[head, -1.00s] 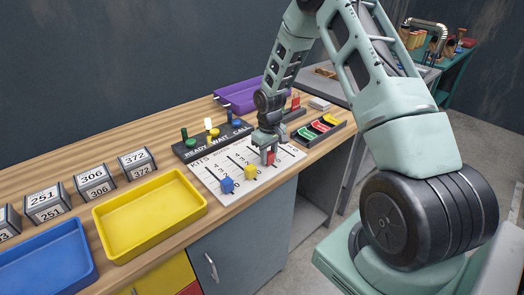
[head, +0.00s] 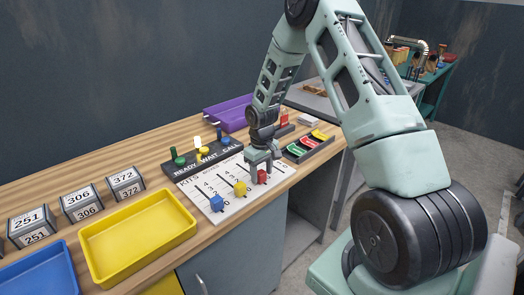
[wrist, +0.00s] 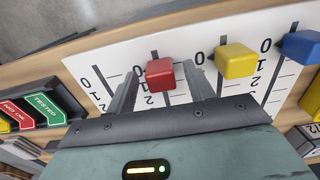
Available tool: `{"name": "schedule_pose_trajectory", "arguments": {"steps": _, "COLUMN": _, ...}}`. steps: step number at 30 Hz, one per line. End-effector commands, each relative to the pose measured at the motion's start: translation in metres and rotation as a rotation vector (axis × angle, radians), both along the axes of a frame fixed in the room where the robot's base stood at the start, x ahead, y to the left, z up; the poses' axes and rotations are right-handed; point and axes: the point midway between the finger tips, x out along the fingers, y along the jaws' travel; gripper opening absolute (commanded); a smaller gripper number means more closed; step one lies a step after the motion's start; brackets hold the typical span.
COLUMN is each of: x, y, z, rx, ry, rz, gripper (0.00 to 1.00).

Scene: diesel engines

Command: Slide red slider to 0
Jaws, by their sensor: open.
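The red slider (head: 262,177) is a red block on the white KITS board (head: 204,188), near its front right edge. My gripper (head: 262,164) is over it, pointing down. In the wrist view, the open gripper (wrist: 161,76) has one finger on each side of the red slider (wrist: 160,73), with gaps visible. Printed digits 0, 1 and 2 show beside the sliders. The red slider sits toward the 0 end, but its exact mark is hard to tell.
A yellow slider (head: 240,188) and a blue slider (head: 217,203) stand left of red on the same board. The READY/WAIT/CALL panel (head: 205,158) lies behind. A tray of coloured tags (head: 309,145) is to the right, and a yellow tray (head: 140,235) to the left.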

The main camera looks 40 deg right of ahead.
Motion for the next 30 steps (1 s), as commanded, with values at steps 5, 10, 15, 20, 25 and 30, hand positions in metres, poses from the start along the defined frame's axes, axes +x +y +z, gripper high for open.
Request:
{"name": "schedule_pose_trajectory", "arguments": {"steps": 5, "x": 0.001, "y": -0.001, "z": 0.036, "rx": -0.003, "ry": -0.007, "rz": -0.003, "gripper": 0.53}}
{"name": "schedule_pose_trajectory", "arguments": {"steps": 10, "x": 0.001, "y": -0.001, "z": 0.076, "rx": -0.003, "ry": -0.007, "rz": -0.001, "gripper": 0.53}}
{"name": "schedule_pose_trajectory", "arguments": {"steps": 15, "x": 0.001, "y": -0.001, "z": 0.115, "rx": -0.004, "ry": -0.006, "rz": -0.002, "gripper": 0.53}}
{"name": "schedule_pose_trajectory", "arguments": {"steps": 20, "x": 0.000, "y": -0.001, "z": 0.143, "rx": -0.002, "ry": -0.002, "rz": -0.002, "gripper": 0.53}}
{"name": "schedule_pose_trajectory", "arguments": {"steps": 25, "x": 0.000, "y": -0.001, "z": 0.158, "rx": 0.000, "ry": 0.000, "rz": -0.002, "gripper": 0.53}}
{"name": "schedule_pose_trajectory", "arguments": {"steps": 30, "x": -0.001, "y": -0.001, "z": 0.162, "rx": 0.000, "ry": 0.002, "rz": -0.001, "gripper": 0.53}}
